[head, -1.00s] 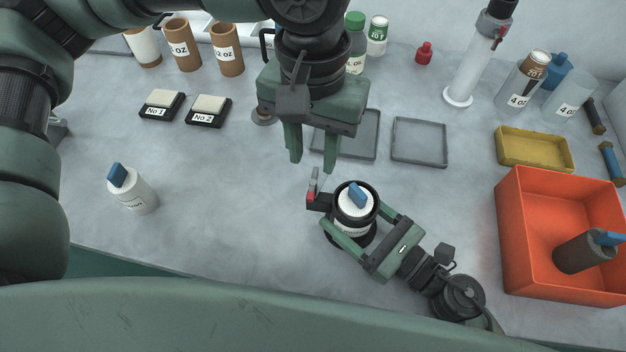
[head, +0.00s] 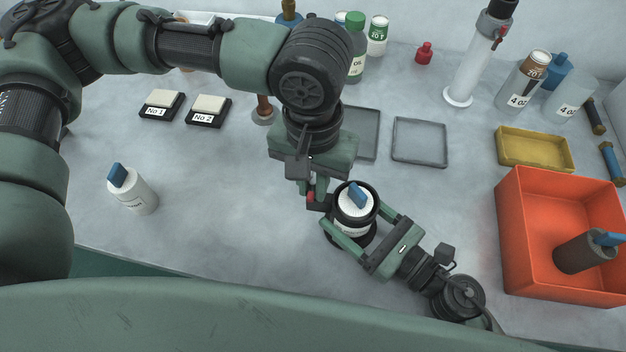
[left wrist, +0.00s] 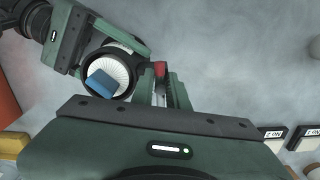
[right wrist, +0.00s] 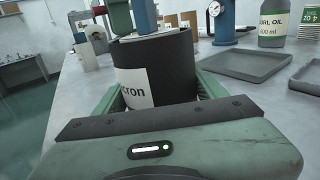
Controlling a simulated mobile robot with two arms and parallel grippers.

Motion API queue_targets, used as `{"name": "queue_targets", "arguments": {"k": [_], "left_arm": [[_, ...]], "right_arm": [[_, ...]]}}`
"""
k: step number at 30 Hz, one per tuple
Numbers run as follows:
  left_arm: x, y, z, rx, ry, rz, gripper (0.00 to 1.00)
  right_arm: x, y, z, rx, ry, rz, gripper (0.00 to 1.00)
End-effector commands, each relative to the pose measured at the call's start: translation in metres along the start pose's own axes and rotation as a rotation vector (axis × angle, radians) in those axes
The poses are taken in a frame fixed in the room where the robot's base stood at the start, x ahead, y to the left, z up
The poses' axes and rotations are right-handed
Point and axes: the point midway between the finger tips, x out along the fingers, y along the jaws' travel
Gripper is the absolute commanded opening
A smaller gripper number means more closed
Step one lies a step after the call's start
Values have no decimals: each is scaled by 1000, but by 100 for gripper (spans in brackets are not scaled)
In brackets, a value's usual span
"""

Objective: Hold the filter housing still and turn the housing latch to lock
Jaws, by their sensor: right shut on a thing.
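The black filter housing (head: 371,215) stands upright on the bench, with a white ribbed filter (head: 350,206) and its blue tab (head: 357,194) inside. My right gripper (head: 350,226) is shut around the housing from the lower right. The right wrist view shows the housing (right wrist: 178,70) with a white label between the fingers. The latch (head: 312,198), with a red part, sticks out on the housing's left side. My left gripper (left wrist: 163,90) points down over the latch. Its fingers stand apart on either side of the red part (left wrist: 159,68). The latch's lower part is partly hidden.
A white filter bottle (head: 135,194) with a blue tab stands at left. An orange bin (head: 520,235) holding a dark canister is at right. Grey trays (head: 419,142), a yellow tray (head: 535,148) and several bottles lie behind. The bench between the white bottle and housing is clear.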

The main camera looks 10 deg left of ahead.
Motion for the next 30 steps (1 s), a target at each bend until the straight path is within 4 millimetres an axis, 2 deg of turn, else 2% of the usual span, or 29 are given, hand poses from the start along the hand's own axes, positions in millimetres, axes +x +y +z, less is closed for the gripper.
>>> {"name": "queue_targets", "arguments": {"k": [14,20,30], "left_arm": [[-1,0,0,67,1,-2,0],[0,0,0,200,0,-1,0],[0,0,0,516,0,-1,0]], "right_arm": [[0,0,1,0,-2,0,6],[0,0,1,-1,-1,0,6],[0,0,1,0,-1,0,6]]}}
